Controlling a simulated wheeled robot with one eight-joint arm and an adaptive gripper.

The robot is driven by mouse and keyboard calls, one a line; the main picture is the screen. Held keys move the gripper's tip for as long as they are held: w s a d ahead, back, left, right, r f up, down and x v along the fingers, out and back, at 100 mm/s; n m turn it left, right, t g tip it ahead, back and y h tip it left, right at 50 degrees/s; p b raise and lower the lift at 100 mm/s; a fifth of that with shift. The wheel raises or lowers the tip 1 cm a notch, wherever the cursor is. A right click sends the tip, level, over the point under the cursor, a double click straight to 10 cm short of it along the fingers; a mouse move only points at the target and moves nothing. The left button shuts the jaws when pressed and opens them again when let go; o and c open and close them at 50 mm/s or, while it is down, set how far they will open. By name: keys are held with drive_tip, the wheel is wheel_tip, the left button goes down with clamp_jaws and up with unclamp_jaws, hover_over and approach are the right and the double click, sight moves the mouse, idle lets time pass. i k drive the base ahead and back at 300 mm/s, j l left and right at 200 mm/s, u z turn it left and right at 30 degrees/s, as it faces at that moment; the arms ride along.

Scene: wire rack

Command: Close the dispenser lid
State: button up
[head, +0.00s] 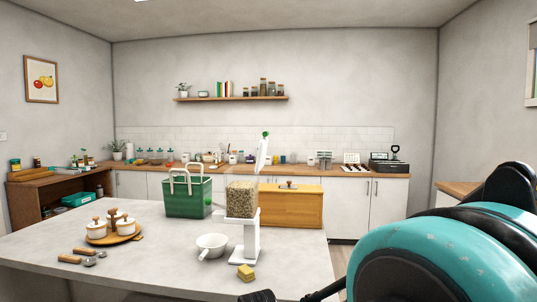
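The dispenser (242,200) stands on the near counter, a clear bin full of grain or seeds on a white stand. Its white lid (262,156) is raised, standing nearly upright above the bin's right side, with a green knob at the top. My gripper (290,297) seems to show only as dark parts at the bottom edge, in front of and below the dispenser and apart from it. Its fingers are mostly cut off, so its opening is hidden. My teal and black arm fills the lower right.
A white handled bowl (211,243) and yellow sponge (246,272) lie near the dispenser's foot. A green basket (187,197) stands behind left, a wooden box (290,208) behind right. A round tray with white pots (110,236) is left. The front middle counter is clear.

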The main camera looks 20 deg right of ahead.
sight(263, 145)
drive_tip(key=k+l, duration=0.2)
drive_tip(key=l, duration=0.2)
drive_tip(key=k+l, duration=0.15)
drive_tip(key=l, duration=0.25)
drive_tip(key=k+l, duration=0.2)
drive_tip(key=l, duration=0.15)
